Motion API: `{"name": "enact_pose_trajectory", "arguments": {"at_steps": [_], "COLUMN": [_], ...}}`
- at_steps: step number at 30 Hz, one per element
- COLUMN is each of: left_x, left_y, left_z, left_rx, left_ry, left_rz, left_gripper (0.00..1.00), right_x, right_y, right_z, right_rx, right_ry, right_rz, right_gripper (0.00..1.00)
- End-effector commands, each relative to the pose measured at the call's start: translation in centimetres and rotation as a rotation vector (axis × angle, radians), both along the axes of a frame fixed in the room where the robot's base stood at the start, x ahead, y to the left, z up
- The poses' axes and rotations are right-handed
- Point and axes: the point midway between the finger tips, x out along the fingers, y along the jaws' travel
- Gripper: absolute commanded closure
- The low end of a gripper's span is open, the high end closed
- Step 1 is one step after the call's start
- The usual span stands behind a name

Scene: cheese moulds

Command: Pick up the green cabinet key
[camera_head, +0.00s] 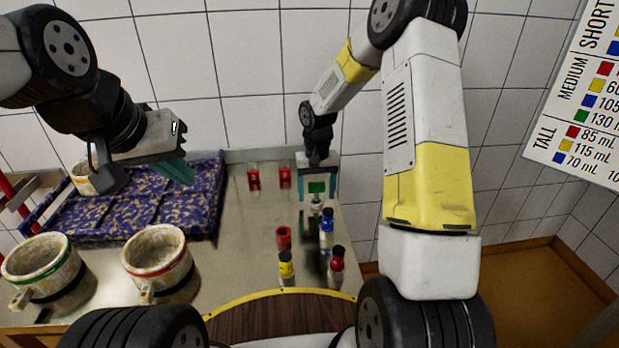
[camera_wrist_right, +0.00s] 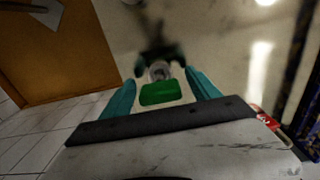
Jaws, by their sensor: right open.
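The green cabinet key shows as a green rectangular piece (camera_head: 316,187) at the back right of the counter in the head view. It also shows as a green block in the right wrist view (camera_wrist_right: 160,93), with a pale round part just beyond it. My right gripper (camera_head: 318,184) points down there, its teal fingers on either side of the green piece. In the wrist view the fingers are open, with visible gaps on both sides of it. My left gripper (camera_head: 176,172) is over the purple patterned tray, far from the key; its finger gap is not clear.
Small bottles with yellow (camera_head: 286,268), blue (camera_head: 327,226) and red (camera_head: 337,264) labels and a red cup (camera_head: 284,237) stand in front of the key. Two red items (camera_head: 254,178) are at the back. Pale moulds (camera_head: 160,262) and the purple tray (camera_head: 205,205) fill the left.

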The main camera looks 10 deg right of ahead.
Motion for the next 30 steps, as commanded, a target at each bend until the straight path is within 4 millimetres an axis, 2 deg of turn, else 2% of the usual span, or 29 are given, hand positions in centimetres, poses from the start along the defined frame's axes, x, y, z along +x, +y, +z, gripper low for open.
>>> {"name": "enact_pose_trajectory", "arguments": {"at_steps": [1,11,22,26,30], "left_x": [0.0,0.0,0.0,0.0,0.0], "left_y": [0.0,0.0,0.0,0.0,0.0], "left_z": [0.0,0.0,0.0,0.0,0.0], "left_rx": [0.000,0.000,0.000,0.000,0.000], "left_ry": [0.000,0.000,0.000,0.000,0.000], "left_rz": [0.000,0.000,0.000,0.000,0.000], "left_gripper": [1.00,1.00,1.00,1.00,1.00], "right_x": [0.0,0.0,0.1,0.1,0.1], "right_y": [0.0,0.0,0.0,0.0,0.0], "right_z": [0.0,0.0,0.6,1.8,3.9], "right_rx": [0.000,0.000,0.000,0.000,0.000], "right_ry": [0.000,0.000,-0.002,-0.004,-0.005], "right_rz": [0.000,0.000,0.000,0.000,-0.001], "right_gripper": [0.29,0.94,0.95,0.95,0.95]}}
